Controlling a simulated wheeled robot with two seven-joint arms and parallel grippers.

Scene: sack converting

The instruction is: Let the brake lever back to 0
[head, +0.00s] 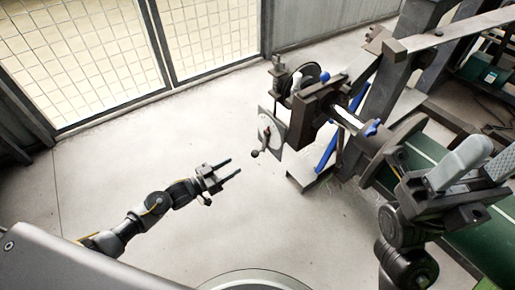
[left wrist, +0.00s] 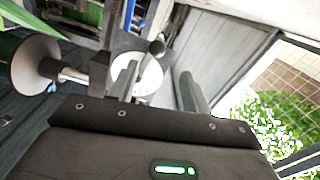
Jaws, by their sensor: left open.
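The dial's scale is too small to read. My left gripper (head: 235,166) is open and empty, a short way left of and below the knob.
The machine's dark frame (head: 382,95) and roll shaft (head: 347,117) stand to the right of the dial. A blue bar (head: 327,155) slants below. A green surface (head: 425,160) lies at the right. Mesh-panelled doors (head: 75,55) stand at the back left. The floor around my left gripper is clear.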

